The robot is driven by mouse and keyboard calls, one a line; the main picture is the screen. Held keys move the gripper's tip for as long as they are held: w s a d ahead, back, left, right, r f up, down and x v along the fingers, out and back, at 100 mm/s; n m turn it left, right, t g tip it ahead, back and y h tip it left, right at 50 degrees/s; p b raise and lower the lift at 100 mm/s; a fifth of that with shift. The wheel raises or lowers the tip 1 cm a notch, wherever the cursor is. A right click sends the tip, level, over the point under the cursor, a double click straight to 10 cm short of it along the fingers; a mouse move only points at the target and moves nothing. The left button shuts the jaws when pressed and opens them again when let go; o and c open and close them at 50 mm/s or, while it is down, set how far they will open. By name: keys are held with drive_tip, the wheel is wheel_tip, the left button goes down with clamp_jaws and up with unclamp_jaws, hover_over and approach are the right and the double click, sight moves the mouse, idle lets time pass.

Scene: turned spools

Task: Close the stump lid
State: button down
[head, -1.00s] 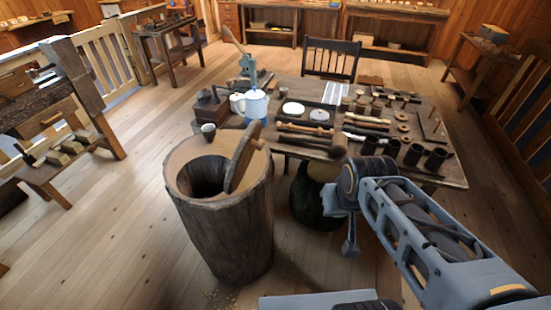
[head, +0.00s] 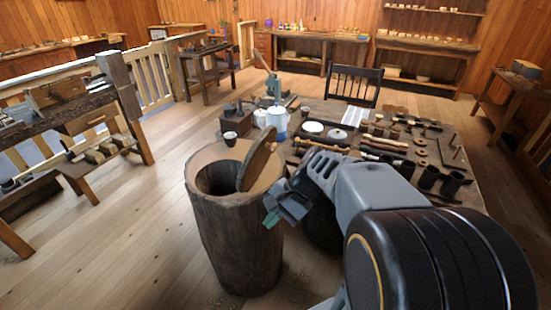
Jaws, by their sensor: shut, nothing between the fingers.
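The hollow wooden stump (head: 237,240) stands on the floor left of my arm, with a dark round opening in its top. Its wooden lid (head: 257,166) stands tilted up steeply at the right side of the opening, with a small knob on its right face. My gripper (head: 270,215) is at the right side of the stump, below the rim and in front of the lid's lower right. It is shut and holds nothing. I cannot tell whether it touches the stump's side.
A workbench (head: 480,192) with tools, cups and a blue-white pot (head: 276,122) stands behind and right of the stump. A black chair (head: 352,86) is behind it. A dark green rounded thing under the bench is partly hidden by my arm. The floor (head: 120,240) to the left is clear.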

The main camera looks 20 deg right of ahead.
drive_tip(key=w+d+m+t+y+b, duration=0.1)
drive_tip(key=w+d+m+t+y, duration=0.15)
drive_tip(key=d+m+t, duration=0.35)
drive_tip(key=w+d+r+m+t+y+b, duration=0.1)
drive_tip(key=w+d+m+t+y, duration=0.15)
drive_tip(key=w+d+m, duration=0.4)
drive_tip(key=w+d+m+t+y+b, duration=0.1)
drive_tip(key=d+m+t+y, duration=0.1)
drive_tip(key=d+m+t, duration=0.35)
drive_tip(key=w+a+r+n, duration=0.1)
drive_tip(key=w+a+r, duration=0.1)
drive_tip(key=w+a, duration=0.1)
drive_tip(key=w+a+r+n+p, duration=0.1)
drive_tip(key=w+a, duration=0.2)
drive_tip(key=w, duration=0.2)
drive_tip(key=shift+w+a+r, duration=0.15)
drive_tip(key=shift+w+r, duration=0.1)
drive_tip(key=shift+r, duration=0.1)
drive_tip(key=shift+r, duration=0.1)
